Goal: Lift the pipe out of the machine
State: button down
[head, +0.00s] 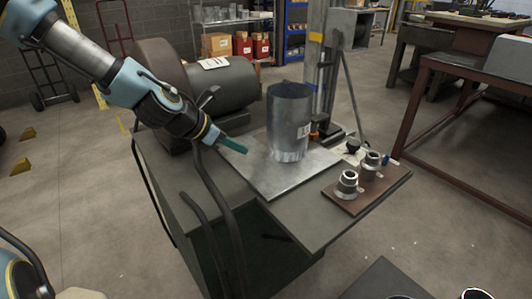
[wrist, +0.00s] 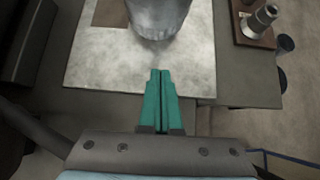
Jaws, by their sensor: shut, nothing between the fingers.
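The pipe (head: 289,120) is a grey metal cylinder standing upright on a light metal plate (head: 262,180) on top of the machine (head: 180,195). Its lower end is crimped and a small label is on its side. My gripper (head: 234,145) is to the left of the pipe, apart from it, with its green fingers pointing toward the pipe's lower part. In the wrist view the fingers (wrist: 160,75) are together and empty, and the pipe's lower part (wrist: 158,18) is just beyond their tips. The pipe's top is outside the wrist view.
A dark motor cylinder (head: 228,84) lies behind my gripper. A brown board (head: 372,190) with two metal fittings is to the right of the plate. A post (head: 318,65) stands behind the pipe. Curved dark bars rise at the machine's front left.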

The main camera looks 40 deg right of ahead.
aim_at(274, 151)
jog(key=x, duration=0.6)
jog(key=shift+s+d+f, duration=0.15)
jog(key=shift+d+f, duration=0.05)
jog(key=shift+f, duration=0.05)
jog(key=d+p, duration=0.1)
jog(key=d, duration=0.2)
jog(key=shift+d+f, duration=0.2)
jog(key=shift+d, duration=0.45)
jog(key=shift+s+d+p, duration=0.1)
jog(key=shift+d+p, duration=0.2)
jog(key=shift+d, duration=0.6)
